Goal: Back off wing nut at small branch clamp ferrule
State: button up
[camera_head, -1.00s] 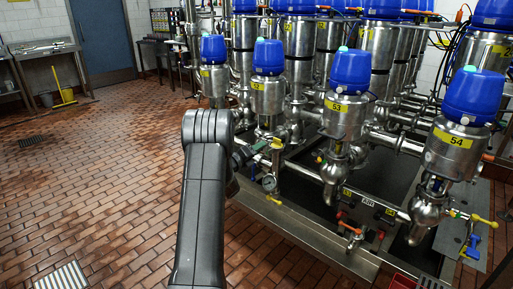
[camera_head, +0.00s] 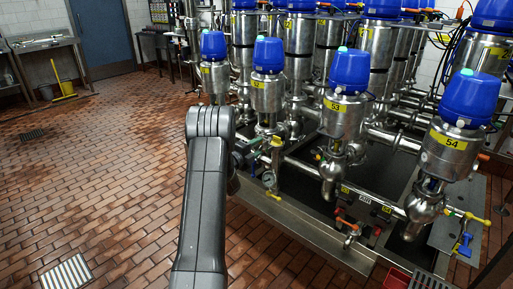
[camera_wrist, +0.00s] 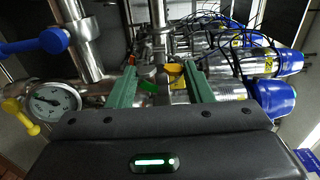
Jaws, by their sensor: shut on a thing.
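My gripper (camera_wrist: 160,68) shows in the wrist view with its two green fingers reaching forward on either side of a small metal clamp fitting (camera_wrist: 148,72) on the pipework. The jaws are shut on the wing nut at this small clamp ferrule; the nut itself is small and hard to make out between the fingertips. An orange-yellow part (camera_wrist: 174,70) and a green part (camera_wrist: 148,87) also show between the fingers. In the head view, my arm hides most of the gripper, which is beside the small branch pipe with a yellow handle (camera_head: 277,141).
A pressure gauge (camera_wrist: 54,102), a blue handle (camera_wrist: 54,40) and a yellow handle (camera_wrist: 20,115) are left of the fingers in the wrist view. Blue-topped valves, including valve 53 (camera_head: 342,115) and valve 54 (camera_head: 450,150), stand close to the right.

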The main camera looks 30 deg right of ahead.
dwell(0.4)
jog(key=o, duration=1)
jog(key=shift+a, duration=0.1)
jog(key=v, duration=1.3)
jog(key=shift+s+a, duration=0.2)
jog(key=shift+a, duration=0.1)
jog(key=shift+f, duration=0.1)
jog(key=x, duration=1.4)
jog(key=shift+a, duration=0.15)
